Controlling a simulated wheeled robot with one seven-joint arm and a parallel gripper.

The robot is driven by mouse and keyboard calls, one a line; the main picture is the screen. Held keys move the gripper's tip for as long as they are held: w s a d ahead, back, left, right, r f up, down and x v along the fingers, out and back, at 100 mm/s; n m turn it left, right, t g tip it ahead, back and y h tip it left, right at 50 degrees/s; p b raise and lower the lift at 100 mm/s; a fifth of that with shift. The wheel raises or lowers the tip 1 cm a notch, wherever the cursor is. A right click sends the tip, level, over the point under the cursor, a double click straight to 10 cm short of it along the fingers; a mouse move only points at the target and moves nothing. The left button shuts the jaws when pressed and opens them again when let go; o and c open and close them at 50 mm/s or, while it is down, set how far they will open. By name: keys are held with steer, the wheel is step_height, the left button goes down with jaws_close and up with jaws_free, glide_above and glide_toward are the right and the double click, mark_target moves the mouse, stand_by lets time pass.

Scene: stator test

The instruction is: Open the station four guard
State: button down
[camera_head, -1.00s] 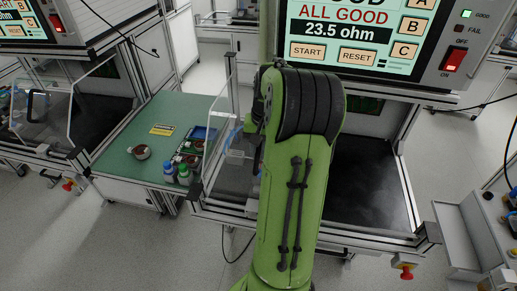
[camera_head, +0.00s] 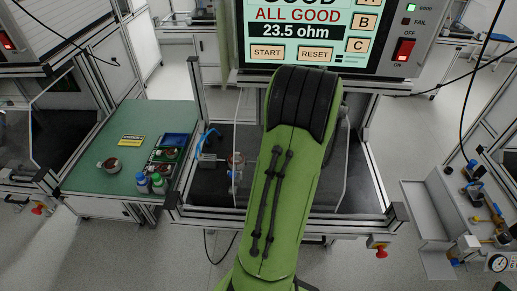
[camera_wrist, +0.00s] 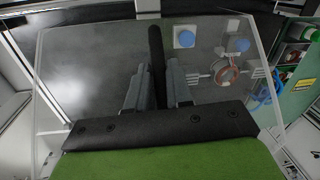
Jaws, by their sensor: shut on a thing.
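My gripper (camera_wrist: 156,68) is shut on the black bar handle (camera_wrist: 156,38) of a clear guard panel (camera_wrist: 75,75) in the wrist view; one finger is on each side of the bar. In the head view my arm hides the gripper and handle. An edge of the clear guard (camera_head: 346,170) shows to the right of my arm, over the station's dark bed. Through the panel, the wrist view shows a copper-wound stator (camera_wrist: 227,75) in a fixture. The stator (camera_head: 236,162) also shows left of my arm in the head view.
The test screen (camera_head: 310,35) stands above the station and reads ALL GOOD, 23.5 ohm. A green bench (camera_head: 105,180) with bottles and a parts tray is at the left. A station frame post (camera_head: 198,90) stands between. Another fixture bench (camera_head: 450,215) is at the right.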

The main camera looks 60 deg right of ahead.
steer(key=p, duration=0.5)
glide_above(343, 172)
steer(key=shift+s, duration=0.1)
steer(key=c, duration=1.1)
jaws_free()
steer(key=shift+r, duration=0.1)
step_height(343, 172, up, 16)
steer(key=s+d+p, duration=0.1)
steer(key=p, duration=0.2)
steer(key=shift+s+f, duration=0.25)
steer(key=shift+s, duration=0.05)
steer(key=shift+w, duration=0.1)
